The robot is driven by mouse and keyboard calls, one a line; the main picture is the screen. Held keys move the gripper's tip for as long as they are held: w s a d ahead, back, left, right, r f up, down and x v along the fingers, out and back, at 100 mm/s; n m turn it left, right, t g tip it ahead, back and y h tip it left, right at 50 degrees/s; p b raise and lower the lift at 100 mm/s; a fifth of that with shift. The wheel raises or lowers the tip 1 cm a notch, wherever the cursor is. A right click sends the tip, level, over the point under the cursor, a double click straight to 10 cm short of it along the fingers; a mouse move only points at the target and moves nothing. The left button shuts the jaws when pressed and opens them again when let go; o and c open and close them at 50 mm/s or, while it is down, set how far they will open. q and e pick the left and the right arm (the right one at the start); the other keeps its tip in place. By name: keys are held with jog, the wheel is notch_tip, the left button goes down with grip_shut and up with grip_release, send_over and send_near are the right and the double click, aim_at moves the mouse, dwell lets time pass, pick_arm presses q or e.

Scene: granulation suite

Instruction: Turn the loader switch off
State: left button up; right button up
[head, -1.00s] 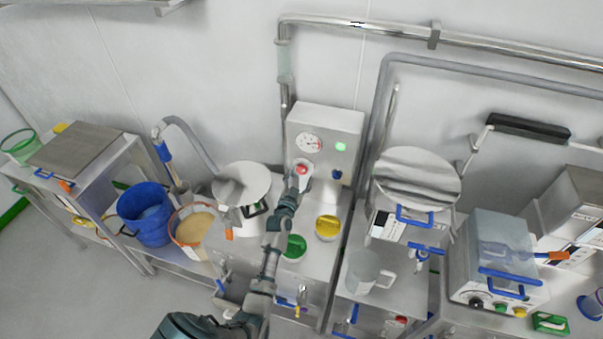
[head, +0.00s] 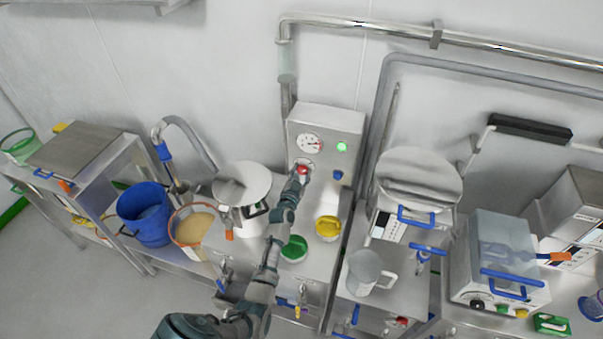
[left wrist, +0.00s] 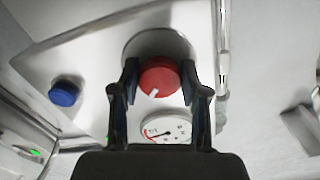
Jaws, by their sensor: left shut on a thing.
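The loader switch is a red round knob (head: 302,169) on the front of a metal control box (head: 330,121). A white pointer mark shows on the red knob in the left wrist view (left wrist: 158,79). My left gripper (head: 299,178) is at the knob, with one finger on each side of it. In the left wrist view my left gripper (left wrist: 160,82) is shut on the knob. Beside the knob are a dial gauge (head: 309,143), a lit green lamp (head: 342,146) and a blue button (head: 337,175). My right gripper is not in view.
Below the box stand a green-lidded item (head: 294,247) and a yellow-lidded item (head: 328,227). A white lidded vessel (head: 243,184) is left of my arm. A clear jug (head: 364,268) and a round-topped machine (head: 418,178) are to the right.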

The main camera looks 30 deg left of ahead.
pick_arm(q)
jog(key=shift+r, duration=0.1)
jog(key=n+p, duration=0.1)
jog(key=n, duration=0.2)
jog(key=shift+r+n, duration=0.1)
jog(key=shift+n, duration=0.3)
jog(key=n, duration=0.4)
jog(key=shift+n+p, duration=0.3)
jog(key=n, duration=0.4)
jog(key=shift+n, duration=2.8)
